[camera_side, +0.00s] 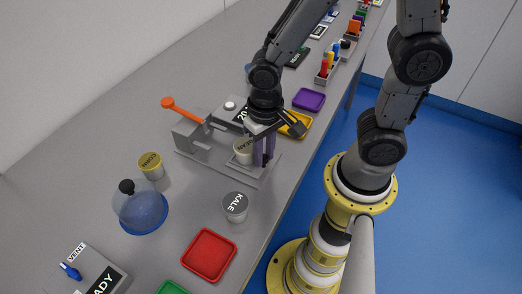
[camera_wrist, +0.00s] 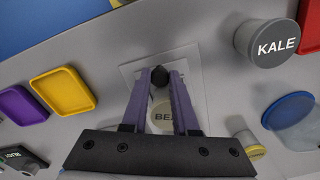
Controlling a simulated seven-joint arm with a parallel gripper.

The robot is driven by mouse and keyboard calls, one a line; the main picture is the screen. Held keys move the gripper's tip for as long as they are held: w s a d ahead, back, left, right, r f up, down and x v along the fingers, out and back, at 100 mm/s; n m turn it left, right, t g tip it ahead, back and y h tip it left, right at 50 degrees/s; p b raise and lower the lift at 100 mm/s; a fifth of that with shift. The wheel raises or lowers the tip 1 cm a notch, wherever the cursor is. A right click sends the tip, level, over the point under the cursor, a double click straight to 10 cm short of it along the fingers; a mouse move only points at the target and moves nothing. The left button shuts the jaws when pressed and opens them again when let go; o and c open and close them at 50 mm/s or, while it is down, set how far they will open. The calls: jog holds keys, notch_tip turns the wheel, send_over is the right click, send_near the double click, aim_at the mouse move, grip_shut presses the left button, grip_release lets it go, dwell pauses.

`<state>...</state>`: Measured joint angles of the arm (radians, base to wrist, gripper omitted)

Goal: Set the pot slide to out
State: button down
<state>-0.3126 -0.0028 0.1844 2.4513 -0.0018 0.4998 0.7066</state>
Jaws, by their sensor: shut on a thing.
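The pot slide (camera_side: 235,166) is a light grey plate on a grey fixture in the side view. It also shows under my fingers in the wrist view (camera_wrist: 197,72). A tub marked BEAN (camera_side: 242,149) stands upright on it, partly hidden by my fingers; its pale lid shows between them in the wrist view (camera_wrist: 162,113). My gripper (camera_side: 263,164) points down beside the tub, on the side towards my base. Its purple fingers are shut on a black knob (camera_wrist: 159,75) at the slide's edge. How far the slide is out, I cannot tell.
The fixture has an orange-handled lever (camera_side: 182,109) at its left. A KALE tub (camera_side: 235,207), a CORN tub (camera_side: 151,167) and a blue domed cover (camera_side: 141,211) stand nearby. A red tray (camera_side: 209,255) lies in front; yellow (camera_side: 294,124) and purple (camera_side: 309,100) trays lie behind.

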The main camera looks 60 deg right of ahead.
jog(key=c, duration=0.7)
grip_release()
jog(key=shift+s, duration=0.2)
notch_tip(320, 180, up, 14)
jog(key=shift+f, duration=0.1)
jog(key=s+d+r+n+t, duration=0.1)
jog(key=d+t, duration=0.1)
jog(key=s+d+r+n+t, duration=0.1)
jog(key=s+d+n, duration=0.1)
jog(key=s+d+r+n+t, duration=0.1)
jog(key=s+d+t, duration=0.1)
jog(key=d, duration=0.1)
jog(key=shift+r+n+t, duration=0.1)
jog(key=shift+n+t, duration=0.2)
